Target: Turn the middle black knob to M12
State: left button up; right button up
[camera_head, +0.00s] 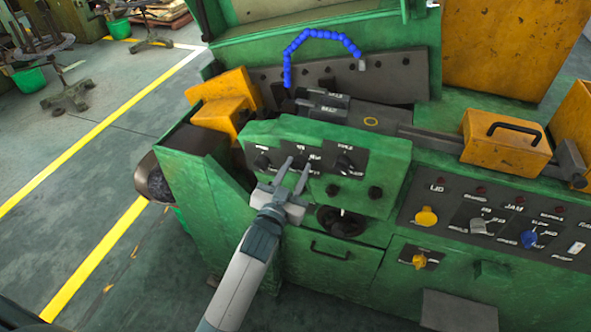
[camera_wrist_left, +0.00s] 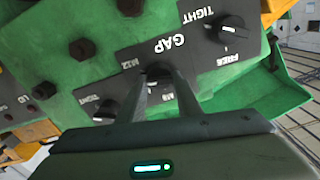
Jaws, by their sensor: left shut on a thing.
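The middle black knob (camera_wrist_left: 158,70) sits on a dark plate marked GAP, with M12 and M8 labels beside it, on the green machine front. In the wrist view my left gripper (camera_wrist_left: 160,82) has one finger on each side of this knob and is shut on it. The fingers partly cover the knob, so its exact pointing cannot be told. In the head view my left gripper (camera_head: 294,168) reaches up to the middle of the three-knob panel. My right gripper does not show.
Two other black knobs flank it, one at the left (camera_head: 262,160) and one at the right (camera_head: 345,162) in the head view. A round black fitting (camera_head: 341,222) lies below. A panel with a yellow knob (camera_head: 426,216) and a blue knob (camera_head: 529,239) stands at the right.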

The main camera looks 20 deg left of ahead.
pick_arm(q)
jog(key=shift+m, duration=1.9)
jog(key=o, duration=1)
jog(key=shift+d, duration=0.1)
jog(key=shift+o, duration=0.2)
jog(key=shift+s, duration=0.1)
jog(key=shift+s+f+b, duration=0.1)
jog(key=shift+s+b, duration=0.2)
jog(key=shift+s, duration=0.1)
jog(key=s+b, duration=0.6)
jog(key=s, duration=1)
jog(key=shift+s+a, duration=0.2)
jog(key=shift+a, duration=0.1)
